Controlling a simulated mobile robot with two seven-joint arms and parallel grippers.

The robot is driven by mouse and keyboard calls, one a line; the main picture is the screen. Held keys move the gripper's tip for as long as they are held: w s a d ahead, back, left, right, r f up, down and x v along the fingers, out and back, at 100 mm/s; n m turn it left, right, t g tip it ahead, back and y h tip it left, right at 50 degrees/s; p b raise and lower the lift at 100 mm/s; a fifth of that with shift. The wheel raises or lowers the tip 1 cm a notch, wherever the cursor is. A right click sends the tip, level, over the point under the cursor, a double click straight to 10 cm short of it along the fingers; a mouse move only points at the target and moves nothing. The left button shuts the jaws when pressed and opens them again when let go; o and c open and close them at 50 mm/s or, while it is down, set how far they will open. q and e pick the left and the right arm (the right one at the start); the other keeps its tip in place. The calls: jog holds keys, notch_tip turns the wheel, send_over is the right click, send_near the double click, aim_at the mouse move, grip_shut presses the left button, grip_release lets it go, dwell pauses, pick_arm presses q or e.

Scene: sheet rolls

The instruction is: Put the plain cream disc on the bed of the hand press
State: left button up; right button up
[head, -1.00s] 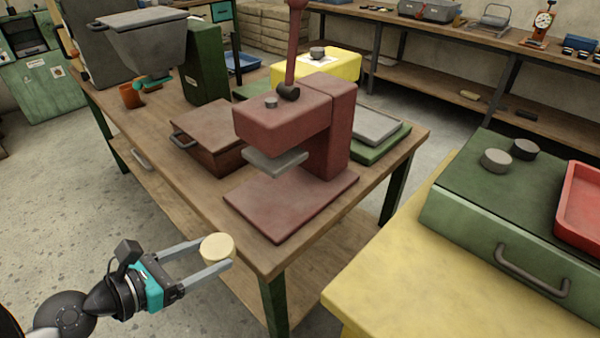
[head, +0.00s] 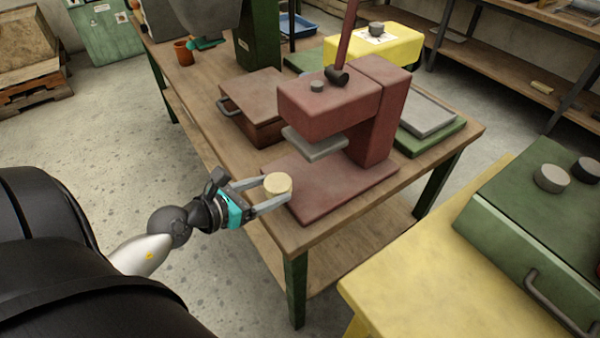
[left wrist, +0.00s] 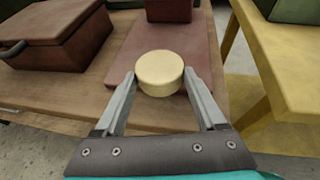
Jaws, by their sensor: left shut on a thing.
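The plain cream disc (head: 277,184) is held between the two fingers of my left gripper (head: 275,193). In the left wrist view the disc (left wrist: 160,72) sits between the fingertips of the gripper (left wrist: 160,86), upright with its flat face up. The red hand press (head: 345,110) stands on the wooden table. Its flat red bed (head: 335,190) lies below the grey press plate (head: 316,146). The disc is at the near left edge of the bed; its exact height above it is hard to tell. The bed (left wrist: 150,35) also shows beyond the disc in the left wrist view. My right gripper is not in view.
A brown box with a handle (head: 254,105) stands left of the press. Grey and green trays (head: 430,119) lie behind it on the right. A yellow table (head: 420,290) with a green case (head: 535,220) stands at the front right.

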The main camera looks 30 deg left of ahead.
pick_arm(q)
send_over(300, 185)
notch_tip(300, 185, down, 4)
jog(key=shift+r+b, duration=0.2)
jog(key=shift+b, duration=0.85)
jog(key=o, duration=1.5)
jog(key=shift+f, duration=0.1)
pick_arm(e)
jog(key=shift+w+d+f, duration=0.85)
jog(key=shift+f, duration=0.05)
